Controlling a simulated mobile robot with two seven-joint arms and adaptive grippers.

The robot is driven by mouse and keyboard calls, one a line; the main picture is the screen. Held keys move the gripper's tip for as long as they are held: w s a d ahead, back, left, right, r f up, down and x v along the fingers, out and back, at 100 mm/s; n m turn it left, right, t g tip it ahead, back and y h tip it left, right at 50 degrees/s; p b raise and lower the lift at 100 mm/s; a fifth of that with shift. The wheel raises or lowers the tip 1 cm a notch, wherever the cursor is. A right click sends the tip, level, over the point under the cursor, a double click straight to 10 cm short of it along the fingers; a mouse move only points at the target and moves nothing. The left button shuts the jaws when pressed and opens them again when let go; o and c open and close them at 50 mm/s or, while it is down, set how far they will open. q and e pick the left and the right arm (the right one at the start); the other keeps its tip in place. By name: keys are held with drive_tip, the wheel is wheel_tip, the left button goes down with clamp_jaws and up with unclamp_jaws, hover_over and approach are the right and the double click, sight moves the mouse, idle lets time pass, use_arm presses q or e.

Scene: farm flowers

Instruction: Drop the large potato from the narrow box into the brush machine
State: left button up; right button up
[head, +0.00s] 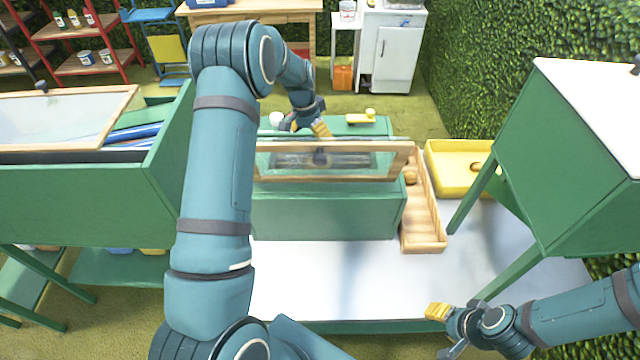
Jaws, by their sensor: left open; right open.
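The narrow wooden box (424,232) lies lengthwise on the white tabletop, along the right side of the green brush machine (325,212). A brown potato (410,176) shows near the box's far end, partly hidden by the machine's wooden-framed lid (392,162). Grey rollers (345,160) show through the frame. My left gripper (304,128) is open behind the machine's far edge, with a yellow fingertip visible. I see nothing held in it. My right gripper (442,332) is open and empty, low at the front edge of the table, apart from the box.
A yellow tray (440,150) with a brown item stands right of the box. A green cabinet (575,165) on legs rises at right. A green bin (80,195) stands at left. The white tabletop (350,280) in front of the machine is clear.

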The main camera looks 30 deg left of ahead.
use_arm(q)
wheel_tip(320, 180, up, 7)
drive_tip(key=a, duration=0.1)
drive_tip(key=shift+s+r, duration=0.15)
drive_tip(key=shift+s, duration=0.1)
